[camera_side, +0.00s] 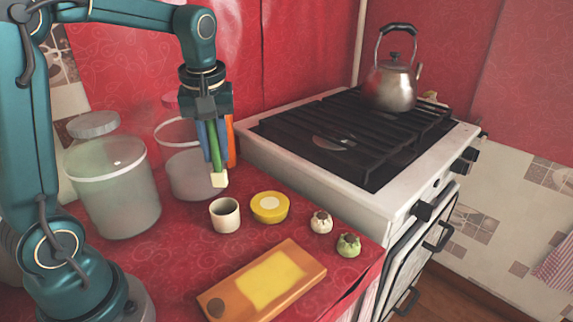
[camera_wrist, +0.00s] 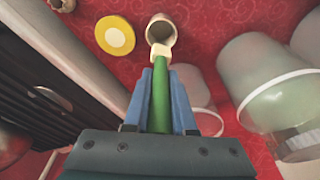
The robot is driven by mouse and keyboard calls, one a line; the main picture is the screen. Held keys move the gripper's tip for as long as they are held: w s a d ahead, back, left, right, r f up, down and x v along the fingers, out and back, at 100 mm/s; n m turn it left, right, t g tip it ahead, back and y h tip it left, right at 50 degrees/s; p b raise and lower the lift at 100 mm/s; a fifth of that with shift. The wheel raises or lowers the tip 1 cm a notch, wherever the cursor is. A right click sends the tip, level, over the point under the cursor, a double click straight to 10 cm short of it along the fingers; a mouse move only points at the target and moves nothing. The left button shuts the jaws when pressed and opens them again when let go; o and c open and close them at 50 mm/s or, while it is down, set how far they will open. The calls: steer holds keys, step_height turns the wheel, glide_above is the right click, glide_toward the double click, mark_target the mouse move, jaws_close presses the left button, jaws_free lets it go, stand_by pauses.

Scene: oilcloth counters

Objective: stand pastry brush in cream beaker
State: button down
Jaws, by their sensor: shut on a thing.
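The pastry brush (camera_side: 215,148) has a green handle and a pale cream head. My gripper (camera_side: 217,160) is shut on its handle, and the brush hangs head down, nearly upright. The cream beaker (camera_side: 224,222) stands upright on the red counter. The brush head is above the beaker and slightly left of it in the side view, apart from it. In the wrist view, the brush (camera_wrist: 160,95) runs between the blue fingers of my gripper (camera_wrist: 162,75), and its head overlaps the near edge of the beaker (camera_wrist: 162,22).
A yellow round dish (camera_side: 270,207) is close beside the beaker. Large clear jars (camera_side: 115,195) stand behind left. The stove (camera_side: 300,165) with a kettle (camera_side: 390,88) is right.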

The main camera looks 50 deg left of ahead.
mark_target(216, 160)
steer(key=shift+s+d+x, duration=0.15)
steer(key=shift+d+x, duration=0.1)
steer(key=shift+x, duration=1.05)
steer(key=shift+s+d+x, duration=0.15)
steer(key=shift+d+x, duration=0.05)
steer(key=shift+x, duration=1.1)
steer(key=shift+s+d+x, duration=0.15)
steer(key=shift+d+x, duration=0.1)
steer(key=shift+x, duration=1.05)
steer(key=shift+f, duration=0.25)
steer(key=c, duration=0.7)
jaws_free()
steer(key=shift+o, duration=0.2)
steer(key=v, duration=0.4)
steer(key=shift+r, duration=0.35)
steer(key=shift+s+d+r, duration=0.1)
steer(key=shift+r, duration=0.15)
